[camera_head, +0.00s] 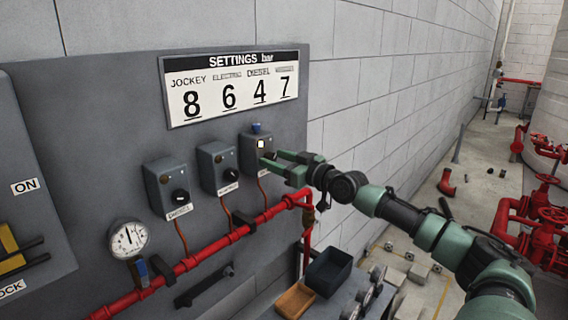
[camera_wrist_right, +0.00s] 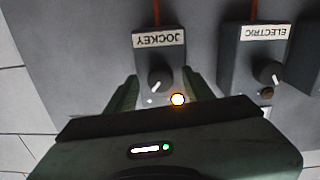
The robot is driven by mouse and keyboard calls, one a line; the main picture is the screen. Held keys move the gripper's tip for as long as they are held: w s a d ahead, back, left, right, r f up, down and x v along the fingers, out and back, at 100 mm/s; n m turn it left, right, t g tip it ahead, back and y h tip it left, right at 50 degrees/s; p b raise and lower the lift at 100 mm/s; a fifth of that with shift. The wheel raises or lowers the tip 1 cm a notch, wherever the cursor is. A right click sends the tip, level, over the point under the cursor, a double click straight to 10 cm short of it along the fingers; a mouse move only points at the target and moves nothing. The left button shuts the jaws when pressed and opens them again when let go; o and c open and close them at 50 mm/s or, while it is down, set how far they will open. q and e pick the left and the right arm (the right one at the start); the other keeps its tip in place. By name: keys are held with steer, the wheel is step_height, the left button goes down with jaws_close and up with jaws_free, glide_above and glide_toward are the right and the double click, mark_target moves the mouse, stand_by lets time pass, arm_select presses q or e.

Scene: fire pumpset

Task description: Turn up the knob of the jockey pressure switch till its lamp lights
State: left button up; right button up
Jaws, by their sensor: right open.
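The jockey pressure switch (camera_head: 251,150) is the rightmost grey box on the panel in the head view. In the wrist view its JOCKEY label (camera_wrist_right: 158,38) reads upside down. Its black knob (camera_wrist_right: 161,79) has a white pointer mark. Its lamp (camera_wrist_right: 178,99) glows bright, and the glow also shows in the head view (camera_head: 262,145). My right gripper (camera_head: 272,158) is open at this switch. In the wrist view its green fingers (camera_wrist_right: 160,77) stand on either side of the knob, with a gap visible around it. My left gripper is out of view.
The electric switch (camera_head: 217,167) and the diesel switch (camera_head: 167,188) stand left of it, their lamps dark. A settings board (camera_head: 230,85) above shows 8 under JOCKEY. A red pipe (camera_head: 215,250), a gauge (camera_head: 129,238) and a dark bin (camera_head: 328,272) are below.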

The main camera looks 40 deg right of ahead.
steer(key=shift+s+d+f+b, duration=0.15)
steer(key=shift+s+b, duration=0.1)
steer(key=shift+s, duration=0.2)
steer(key=shift+s+a+f+b, duration=0.15)
steer(key=shift+s+b, duration=0.1)
steer(key=shift+s, duration=0.15)
steer(key=s+b, duration=0.2)
steer(key=s, duration=0.4)
steer(key=shift+d+r, duration=0.2)
steer(key=shift+r, duration=0.15)
stand_by(0.4)
